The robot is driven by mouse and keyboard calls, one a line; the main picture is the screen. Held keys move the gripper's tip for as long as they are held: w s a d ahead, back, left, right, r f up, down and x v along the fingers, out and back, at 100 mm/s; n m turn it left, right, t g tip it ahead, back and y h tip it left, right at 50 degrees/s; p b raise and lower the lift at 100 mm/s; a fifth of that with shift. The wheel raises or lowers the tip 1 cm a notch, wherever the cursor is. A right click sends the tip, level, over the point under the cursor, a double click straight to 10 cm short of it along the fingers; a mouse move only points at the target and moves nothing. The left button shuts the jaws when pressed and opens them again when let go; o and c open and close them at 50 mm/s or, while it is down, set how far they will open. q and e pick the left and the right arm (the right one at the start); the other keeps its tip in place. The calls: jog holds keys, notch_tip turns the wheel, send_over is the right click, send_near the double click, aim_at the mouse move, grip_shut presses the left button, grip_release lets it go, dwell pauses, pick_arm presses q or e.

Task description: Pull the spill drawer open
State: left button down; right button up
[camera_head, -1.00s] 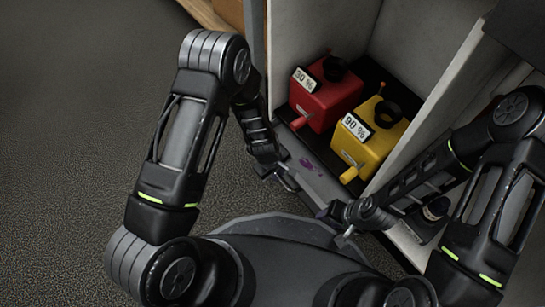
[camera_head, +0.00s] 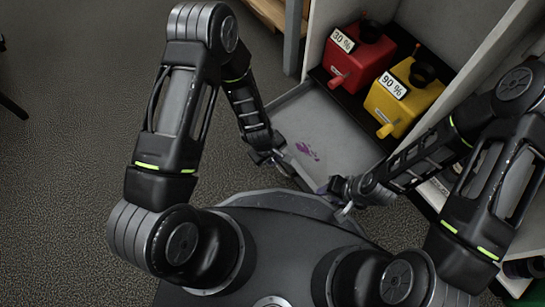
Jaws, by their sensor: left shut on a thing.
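The spill drawer (camera_head: 325,125) is a shallow grey tray under the red and yellow containers. It stands out from the cabinet, with a purple stain (camera_head: 307,151) on its floor near the front. My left gripper (camera_head: 279,161) is shut on the drawer at its front left. My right gripper (camera_head: 343,193) is at the drawer's front right corner; its fingers are small and dark, so I cannot tell whether they are open or shut. The drawer's back is hidden under the shelf, and my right arm covers part of its right side.
A red container (camera_head: 358,58) marked 30 % and a yellow container (camera_head: 405,98) marked 90 % stand on the dark shelf above the drawer, their spouts facing me. My own base is close in front of the drawer.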

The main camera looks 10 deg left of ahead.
pick_arm(q)
jog(key=c, duration=1.4)
grip_release()
jog(key=shift+r, duration=0.1)
